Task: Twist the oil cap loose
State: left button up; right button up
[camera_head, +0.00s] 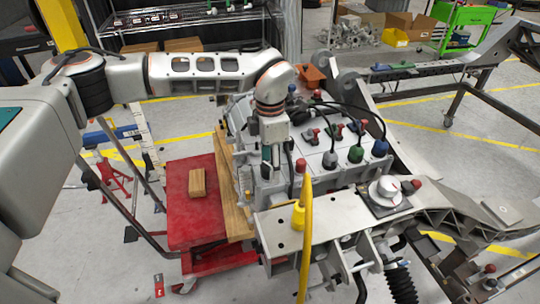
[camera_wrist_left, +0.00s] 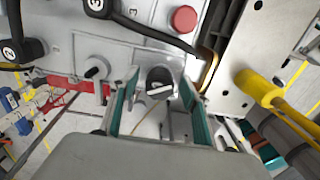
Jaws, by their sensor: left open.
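The oil cap, apparently the dark round cap with a pale raised bar (camera_wrist_left: 159,84), sits on the grey engine block (camera_wrist_left: 135,45) in the left wrist view. My left gripper (camera_wrist_left: 158,95) is open, with one teal-lined finger on each side of the cap. I cannot tell whether the fingers touch it. In the head view my left gripper (camera_head: 270,155) points down at the near side of the engine block (camera_head: 318,158), and the cap is hidden there. My right gripper is not in view.
A red cart (camera_head: 190,210) with a wooden block (camera_head: 197,183) stands left of the engine. A yellow tube (camera_head: 306,240) rises beside the metal chassis frame (camera_head: 330,212). Black cables with numbered plugs (camera_wrist_left: 22,50) and a red knob (camera_wrist_left: 184,18) are close to the gripper.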

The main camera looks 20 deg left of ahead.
pick_arm(q)
jog(key=shift+f, duration=0.15)
jog(key=c, duration=1.3)
jog(key=shift+o, duration=0.2)
jog(key=shift+n, duration=2)
jog(key=shift+a+f+n+b, duration=0.1)
jog(key=shift+n+b, duration=0.25)
jog(key=shift+n, duration=1.65)
jog(key=n, duration=0.4)
jog(key=shift+a, duration=0.1)
jog(key=shift+f, duration=0.1)
